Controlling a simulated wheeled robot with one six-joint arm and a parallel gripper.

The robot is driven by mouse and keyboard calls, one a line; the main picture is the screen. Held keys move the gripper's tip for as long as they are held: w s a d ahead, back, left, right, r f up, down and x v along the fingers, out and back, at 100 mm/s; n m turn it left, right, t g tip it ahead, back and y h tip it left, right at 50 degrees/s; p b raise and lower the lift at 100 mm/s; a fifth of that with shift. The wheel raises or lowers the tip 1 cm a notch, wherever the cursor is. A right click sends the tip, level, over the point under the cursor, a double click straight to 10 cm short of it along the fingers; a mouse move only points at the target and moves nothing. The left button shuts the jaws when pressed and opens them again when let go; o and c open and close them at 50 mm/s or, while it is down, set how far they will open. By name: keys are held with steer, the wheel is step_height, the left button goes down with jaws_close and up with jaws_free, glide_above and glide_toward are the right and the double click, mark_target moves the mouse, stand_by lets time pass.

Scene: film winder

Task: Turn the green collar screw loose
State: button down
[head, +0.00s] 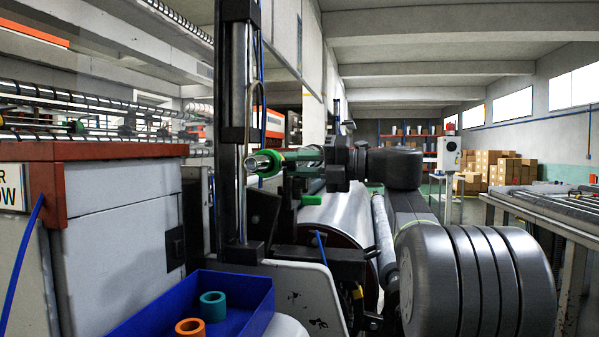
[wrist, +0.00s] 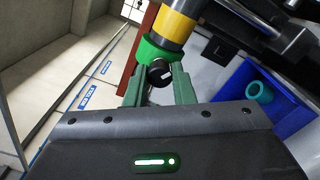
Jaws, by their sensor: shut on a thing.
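The green collar (wrist: 152,51) sits around a shaft with a yellow band (wrist: 178,24) in the wrist view. Its screw has a black round knob (wrist: 160,73) with a white mark, facing my gripper. My gripper (wrist: 159,78) has its two green fingers on either side of the knob, shut on it. The fingertip contact is too small to make out there.
A blue bin (head: 124,327) stands below at the front, holding a teal ring (head: 213,304) and an orange ring (head: 190,327). A black upright column (head: 238,110) stands close to the collar. A silver roller (head: 335,222) lies below my arm.

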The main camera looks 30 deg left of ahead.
steer(key=shift+n, duration=0.5)
steer(key=c, duration=1.2)
jaws_free()
steer(key=v, duration=1.4)
